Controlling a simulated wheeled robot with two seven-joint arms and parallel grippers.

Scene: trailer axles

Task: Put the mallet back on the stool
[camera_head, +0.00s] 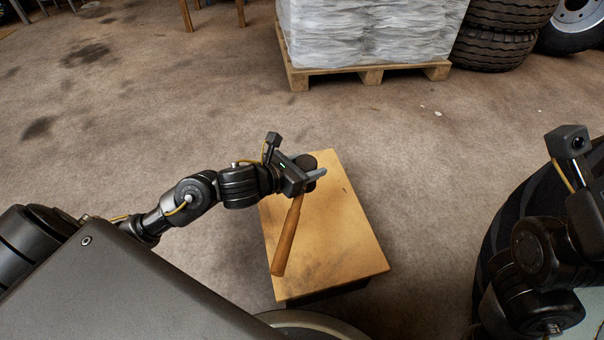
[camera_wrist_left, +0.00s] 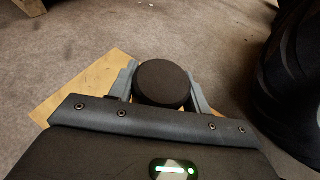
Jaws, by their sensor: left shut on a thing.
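The mallet has a dark round head (camera_wrist_left: 162,83) and a wooden handle (camera_head: 287,240). My left gripper (camera_head: 314,174) is shut on the mallet; in the left wrist view the head sits between its two fingers. In the head view the gripper partly hides the mallet head, and the handle slants toward the near left edge of the stool. The stool (camera_head: 340,225) has a flat wooden top, lying beneath the gripper and mallet; it also shows in the left wrist view (camera_wrist_left: 82,87). I cannot tell whether the mallet touches the top.
A pallet (camera_head: 372,75) with stacked white bags stands beyond the stool. Tyres (camera_head: 497,45) are at the back right. A large dark tyre (camera_head: 500,235) stands at the right, behind my right arm. The floor left of the stool is clear.

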